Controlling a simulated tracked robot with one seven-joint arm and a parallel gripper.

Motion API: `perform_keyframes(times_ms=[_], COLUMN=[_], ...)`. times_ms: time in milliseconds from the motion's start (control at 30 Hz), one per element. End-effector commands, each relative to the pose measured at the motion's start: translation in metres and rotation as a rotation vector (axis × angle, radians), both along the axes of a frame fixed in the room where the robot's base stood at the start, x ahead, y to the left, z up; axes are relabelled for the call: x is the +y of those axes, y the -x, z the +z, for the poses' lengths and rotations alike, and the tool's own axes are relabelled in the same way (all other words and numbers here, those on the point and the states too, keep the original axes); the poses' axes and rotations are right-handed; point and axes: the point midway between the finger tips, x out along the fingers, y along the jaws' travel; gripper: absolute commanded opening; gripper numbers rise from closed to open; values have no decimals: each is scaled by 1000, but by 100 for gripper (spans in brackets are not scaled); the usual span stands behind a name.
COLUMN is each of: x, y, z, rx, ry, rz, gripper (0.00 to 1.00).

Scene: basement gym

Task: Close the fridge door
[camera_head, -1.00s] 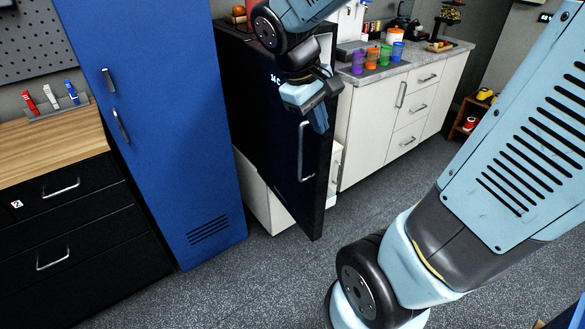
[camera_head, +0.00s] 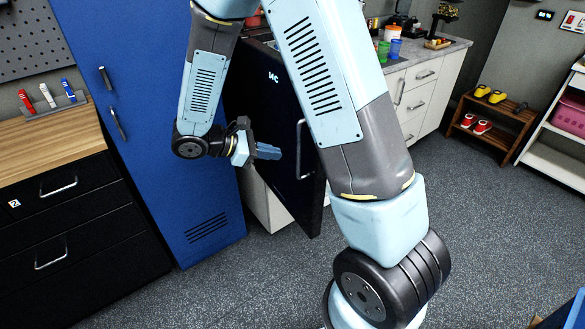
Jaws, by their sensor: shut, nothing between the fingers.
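The black fridge door (camera_head: 270,106) stands open, swung out from the fridge between the blue locker and the white counter. Its outer face is turned towards me, with a vertical silver handle (camera_head: 299,150) near the free edge and a small pale label near the top. My gripper (camera_head: 276,152) is shut and empty. It appears in front of the outer face, left of the handle, its fingers pointing right towards it. I cannot tell whether it touches the door. My arm hides the door's upper right part and most of the fridge body.
The blue locker (camera_head: 160,110) stands close on the left, beside a black drawer unit (camera_head: 75,220) with a wooden top. White counter drawers (camera_head: 420,98) stand to the right of the fridge. A shoe rack (camera_head: 490,127) is farther right. The grey floor in front is clear.

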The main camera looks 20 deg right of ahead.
Motion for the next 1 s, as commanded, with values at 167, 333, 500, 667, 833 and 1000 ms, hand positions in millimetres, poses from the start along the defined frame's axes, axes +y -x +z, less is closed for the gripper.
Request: perform_keyframes(times_ms=[167,333,500,667,833,1000], x=[25,43,52,46,24,-4], y=[-12,-17,-20,-22,-26,-33], z=[-40,-69,-83,-88,-94,-104], rx=[90,146,169,175,175,175], ry=[95,159,188,195,196,195], rz=[141,242,293,301,299,298], gripper=[0,0,0,0,0,0])
